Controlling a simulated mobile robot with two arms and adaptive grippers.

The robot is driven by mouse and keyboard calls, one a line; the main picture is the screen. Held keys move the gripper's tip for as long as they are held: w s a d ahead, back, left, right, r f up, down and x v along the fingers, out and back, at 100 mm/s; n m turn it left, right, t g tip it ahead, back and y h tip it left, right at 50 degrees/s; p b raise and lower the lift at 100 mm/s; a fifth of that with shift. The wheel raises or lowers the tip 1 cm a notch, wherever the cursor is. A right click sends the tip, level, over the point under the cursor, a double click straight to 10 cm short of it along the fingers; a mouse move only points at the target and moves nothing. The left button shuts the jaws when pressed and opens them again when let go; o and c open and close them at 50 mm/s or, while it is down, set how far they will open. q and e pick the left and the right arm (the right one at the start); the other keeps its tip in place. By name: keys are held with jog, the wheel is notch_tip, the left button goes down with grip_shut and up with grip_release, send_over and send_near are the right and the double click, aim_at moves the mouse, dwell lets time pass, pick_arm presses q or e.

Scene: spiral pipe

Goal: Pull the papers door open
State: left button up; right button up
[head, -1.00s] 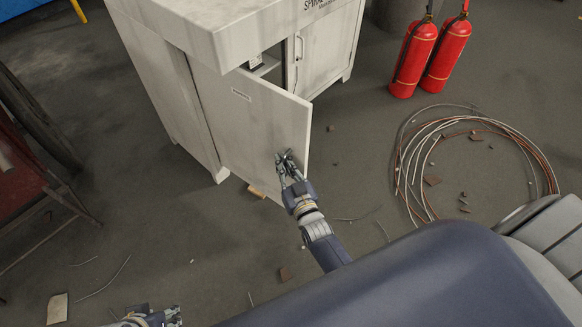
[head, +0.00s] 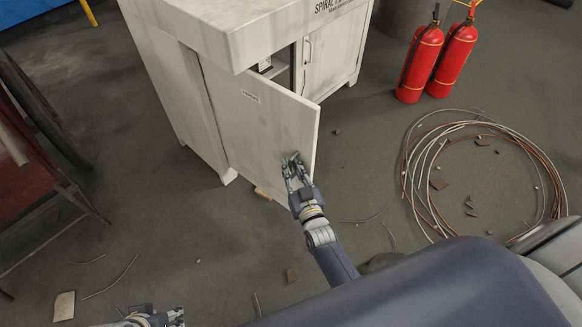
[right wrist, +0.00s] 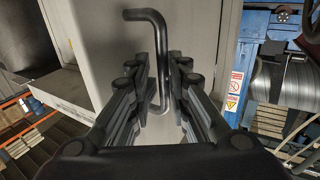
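The papers door (head: 250,125) is a pale panel on the left of a white cabinet. It stands partly open, its free edge swung out toward me, with a small label near its top. Its bent dark metal handle (right wrist: 150,18) shows in the right wrist view. My right gripper (head: 294,168) is at the lower outer part of the door; in the right wrist view its fingers (right wrist: 166,85) are closed around the handle's bar. My left gripper (head: 172,318) is at the bottom edge of the head view, away from the door and mostly cut off.
The cabinet's second door (head: 328,55) is shut. A red-topped metal frame (head: 30,195) stands at left. The floor before the door is mostly clear.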

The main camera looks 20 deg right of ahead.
jog(key=shift+s+a, duration=0.1)
jog(key=s, duration=1.2)
jog(key=shift+a, duration=0.15)
